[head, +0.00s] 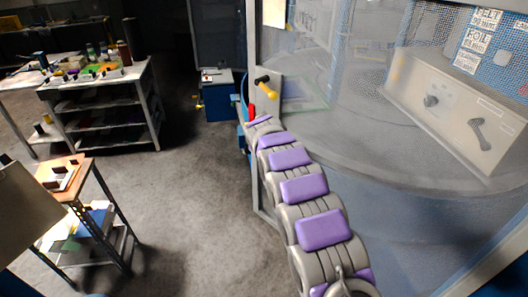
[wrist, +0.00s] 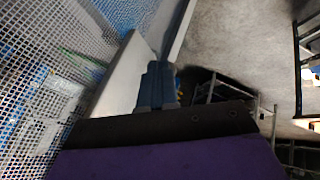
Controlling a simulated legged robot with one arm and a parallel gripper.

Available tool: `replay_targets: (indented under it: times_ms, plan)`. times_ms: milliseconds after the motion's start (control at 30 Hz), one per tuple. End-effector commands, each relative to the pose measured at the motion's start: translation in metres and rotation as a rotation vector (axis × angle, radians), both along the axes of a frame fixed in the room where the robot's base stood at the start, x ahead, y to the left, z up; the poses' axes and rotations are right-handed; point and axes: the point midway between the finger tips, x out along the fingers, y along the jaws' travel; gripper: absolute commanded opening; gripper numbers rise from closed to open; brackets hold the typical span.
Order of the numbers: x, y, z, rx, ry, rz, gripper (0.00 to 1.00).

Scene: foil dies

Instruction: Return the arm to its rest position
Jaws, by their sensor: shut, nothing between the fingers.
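My gripper (wrist: 158,70) shows in the wrist view as two blue fingers side by side, shut with nothing between them. Behind them is a pale panel or post, and a dark piece of furniture is partly hidden. In the head view my purple and grey arm (head: 303,188) stretches from the bottom right toward the pale upright frame post (head: 268,45). Its far end is close to that post, and the gripper is mostly hidden there. I cannot tell whether it touches the post.
A mesh-walled enclosure with a control panel (head: 455,105) fills the right side. A yellow handle (head: 266,88) sticks out from the post, with a red part (head: 251,112) below. A shelved bench (head: 100,112) and a small cart (head: 88,195) stand left. The middle floor (head: 190,200) is clear.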

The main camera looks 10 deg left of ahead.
Motion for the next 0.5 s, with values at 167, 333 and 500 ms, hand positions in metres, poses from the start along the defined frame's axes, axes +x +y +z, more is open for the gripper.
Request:
replay_targets:
  times_ms: [167, 333, 500]
  plan:
    - [-0.015, 0.001, 0.019, -0.005, 0.002, 0.002, 0.0]
    - [-0.026, 0.004, 0.032, -0.009, 0.002, 0.003, 0.0]
    - [-0.031, 0.003, 0.039, -0.008, 0.002, 0.002, 0.0]
